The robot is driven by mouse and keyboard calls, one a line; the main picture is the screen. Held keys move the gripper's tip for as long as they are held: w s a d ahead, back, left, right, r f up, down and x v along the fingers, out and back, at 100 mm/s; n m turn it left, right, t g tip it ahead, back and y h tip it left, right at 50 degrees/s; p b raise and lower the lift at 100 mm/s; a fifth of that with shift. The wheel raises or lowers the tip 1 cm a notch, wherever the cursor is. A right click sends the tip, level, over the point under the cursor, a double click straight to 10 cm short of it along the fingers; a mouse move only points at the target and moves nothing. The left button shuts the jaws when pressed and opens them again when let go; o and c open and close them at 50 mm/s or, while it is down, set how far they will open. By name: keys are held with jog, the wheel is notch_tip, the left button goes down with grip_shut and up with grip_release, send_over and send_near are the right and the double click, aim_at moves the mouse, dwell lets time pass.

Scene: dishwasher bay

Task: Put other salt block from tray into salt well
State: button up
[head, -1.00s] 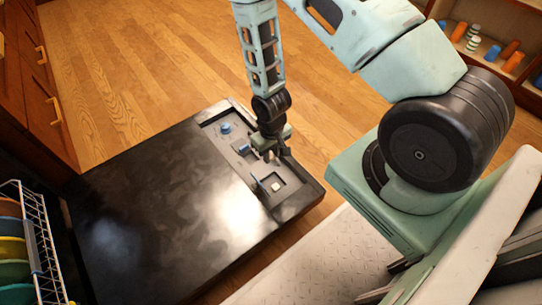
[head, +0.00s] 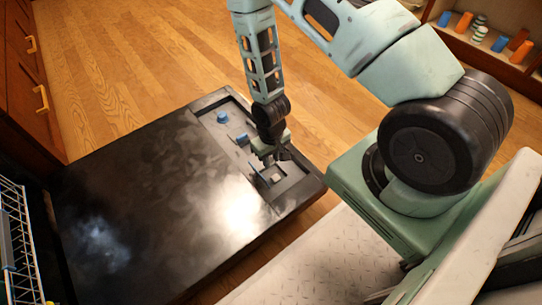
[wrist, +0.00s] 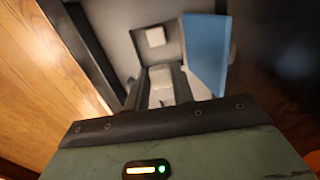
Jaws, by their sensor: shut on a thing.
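My gripper (head: 268,158) is over the recessed end of the black dishwasher door, just above the square salt well (head: 284,184). A white salt block (head: 275,178) lies in the well. It also shows in the wrist view (wrist: 155,37). My gripper is shut on another pale salt block (wrist: 161,76), seen low between the fingers in the wrist view. In the head view the fingers hide this held block. A blue lid (head: 256,168) stands open beside the well, and it shows large in the wrist view (wrist: 207,52). I cannot make out the tray.
A blue cap (head: 222,117) and another blue part (head: 242,139) sit in the same recess. The dark door panel (head: 150,205) is bare. A wire rack (head: 14,245) stands at the left. A shelf (head: 500,40) with orange, blue and striped items is at top right.

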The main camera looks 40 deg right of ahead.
aim_at(271, 175)
jog(key=shift+f+b, duration=1.3)
jog(key=shift+f, duration=1.45)
jog(key=shift+f, duration=0.5)
jog(key=o, duration=1)
jog(key=shift+o, duration=0.2)
jog(key=shift+r, duration=0.1)
jog(key=shift+r+p, duration=3.3)
jog(key=shift+r, duration=0.15)
